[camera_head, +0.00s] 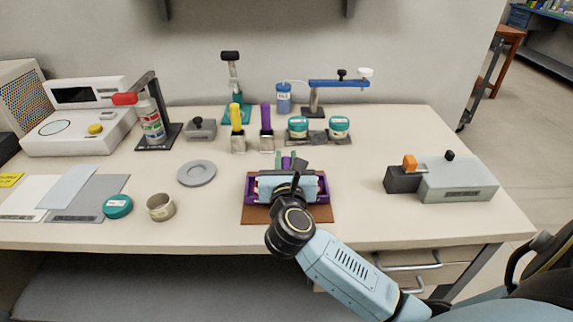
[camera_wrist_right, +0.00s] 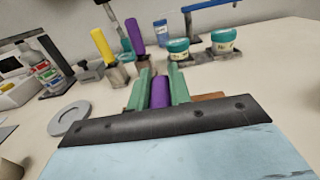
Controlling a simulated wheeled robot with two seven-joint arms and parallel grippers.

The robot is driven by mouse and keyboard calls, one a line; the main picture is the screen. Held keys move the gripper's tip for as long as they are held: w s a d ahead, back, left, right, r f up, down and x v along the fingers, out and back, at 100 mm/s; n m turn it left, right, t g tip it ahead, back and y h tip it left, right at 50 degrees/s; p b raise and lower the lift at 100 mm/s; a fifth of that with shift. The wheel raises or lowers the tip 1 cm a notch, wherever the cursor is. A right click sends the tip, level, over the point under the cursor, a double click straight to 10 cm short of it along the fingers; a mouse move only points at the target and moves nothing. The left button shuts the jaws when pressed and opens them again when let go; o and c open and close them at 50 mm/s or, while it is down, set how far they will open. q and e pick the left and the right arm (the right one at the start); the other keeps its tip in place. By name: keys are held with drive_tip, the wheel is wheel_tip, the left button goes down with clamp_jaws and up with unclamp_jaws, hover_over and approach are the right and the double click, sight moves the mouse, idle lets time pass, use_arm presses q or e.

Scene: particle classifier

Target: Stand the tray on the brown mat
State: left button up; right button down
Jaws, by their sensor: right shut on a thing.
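The purple tray (camera_head: 324,190) is over the brown mat (camera_head: 322,215) in the head view, and my right gripper hides its middle. Whether its underside touches the mat cannot be told. My right gripper (camera_head: 286,160) comes in from the front and reaches across the tray. In the right wrist view its green fingers (camera_wrist_right: 160,82) are shut on a purple part (camera_wrist_right: 160,93), which appears to be the tray. A strip of the brown mat (camera_wrist_right: 208,97) shows beside the fingers. My left gripper is not in view.
Behind the tray stand a yellow-handled tool (camera_head: 237,115) and a purple-handled tool (camera_head: 266,120), with two teal-lidded jars (camera_head: 339,127). A grey ring (camera_head: 197,173) and an open tin (camera_head: 160,207) lie to the left. A grey device (camera_head: 457,180) is at right. The table between mat and device is clear.

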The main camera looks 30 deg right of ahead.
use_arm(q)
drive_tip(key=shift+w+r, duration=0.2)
use_arm(e)
drive_tip(key=shift+f, duration=0.1)
drive_tip(key=c, duration=1.7)
unclamp_jaws()
drive_tip(key=shift+f, duration=0.15)
drive_tip(key=shift+c, duration=0.2)
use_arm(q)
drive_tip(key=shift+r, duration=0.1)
use_arm(e)
drive_tip(key=o, duration=0.5)
drive_tip(key=shift+c, duration=0.2)
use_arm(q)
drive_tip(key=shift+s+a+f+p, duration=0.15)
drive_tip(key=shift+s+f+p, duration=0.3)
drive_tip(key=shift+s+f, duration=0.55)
use_arm(e)
drive_tip(key=v, duration=1.2)
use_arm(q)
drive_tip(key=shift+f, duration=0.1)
